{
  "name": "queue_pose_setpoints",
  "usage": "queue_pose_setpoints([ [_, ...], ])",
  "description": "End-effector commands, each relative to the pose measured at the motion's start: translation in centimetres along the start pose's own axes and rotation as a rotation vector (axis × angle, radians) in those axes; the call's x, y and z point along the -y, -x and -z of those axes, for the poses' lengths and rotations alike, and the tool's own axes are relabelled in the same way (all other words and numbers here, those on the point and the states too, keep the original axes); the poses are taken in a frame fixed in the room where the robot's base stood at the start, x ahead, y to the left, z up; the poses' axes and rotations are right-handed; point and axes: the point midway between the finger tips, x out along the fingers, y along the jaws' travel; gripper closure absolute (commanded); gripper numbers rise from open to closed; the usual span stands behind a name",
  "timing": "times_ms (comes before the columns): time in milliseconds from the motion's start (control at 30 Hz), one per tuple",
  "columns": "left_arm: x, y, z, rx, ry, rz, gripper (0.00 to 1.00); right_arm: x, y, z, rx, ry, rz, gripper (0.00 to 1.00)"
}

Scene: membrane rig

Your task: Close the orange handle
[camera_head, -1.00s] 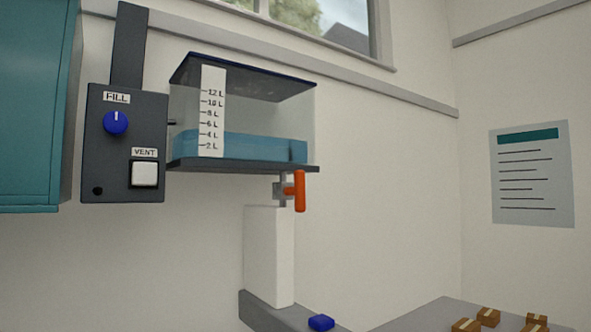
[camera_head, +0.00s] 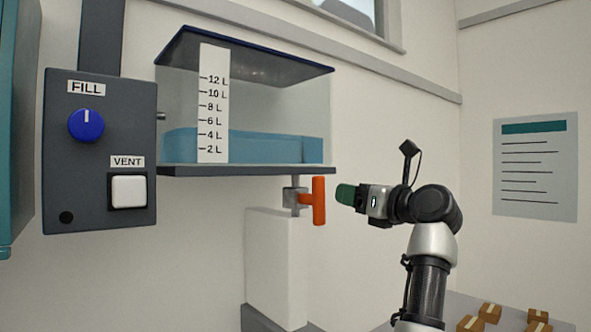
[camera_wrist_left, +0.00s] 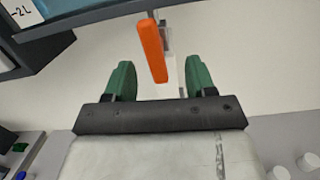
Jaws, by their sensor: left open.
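The orange handle (camera_head: 319,201) is an upright bar on a grey valve fitting (camera_head: 294,197) under the water tank (camera_head: 250,169). My left gripper (camera_head: 345,194), with green fingers, is just right of the handle in the head view, with a small gap between them. In the left wrist view the orange handle (camera_wrist_left: 152,48) shows between the two fingers of the open left gripper (camera_wrist_left: 160,72), nearer the left finger. Nothing is gripped. My right gripper is not in view.
A dark control box (camera_head: 100,208) with a blue FILL knob (camera_head: 86,125) and a white VENT button (camera_head: 129,191) hangs left of the tank. A white block (camera_head: 277,265) stands below the valve. Small brown boxes (camera_head: 490,312) lie on a surface at lower right.

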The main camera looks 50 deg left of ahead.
Motion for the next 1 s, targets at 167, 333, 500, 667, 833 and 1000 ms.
queue_pose_setpoints([
  [167,-2.0,-0.6,-2.5,-0.102,0.121,0.017,0.45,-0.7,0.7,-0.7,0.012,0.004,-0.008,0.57],
  [333,-2.2,-2.6,-2.5,-0.110,0.126,0.014,0.45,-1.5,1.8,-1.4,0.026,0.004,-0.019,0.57],
  [500,-2.1,-6.0,-2.3,-0.109,0.124,0.012,0.45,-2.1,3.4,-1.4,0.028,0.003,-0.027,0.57],
  [667,-2.0,-8.8,-2.0,-0.107,0.124,0.013,0.45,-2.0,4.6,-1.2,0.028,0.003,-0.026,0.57],
  [833,-1.9,-10.6,-1.7,-0.106,0.124,0.015,0.45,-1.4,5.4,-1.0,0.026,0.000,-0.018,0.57],
  [1000,-1.9,-11.1,-1.4,-0.106,0.125,0.016,0.45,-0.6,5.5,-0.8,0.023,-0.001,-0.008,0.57],
])
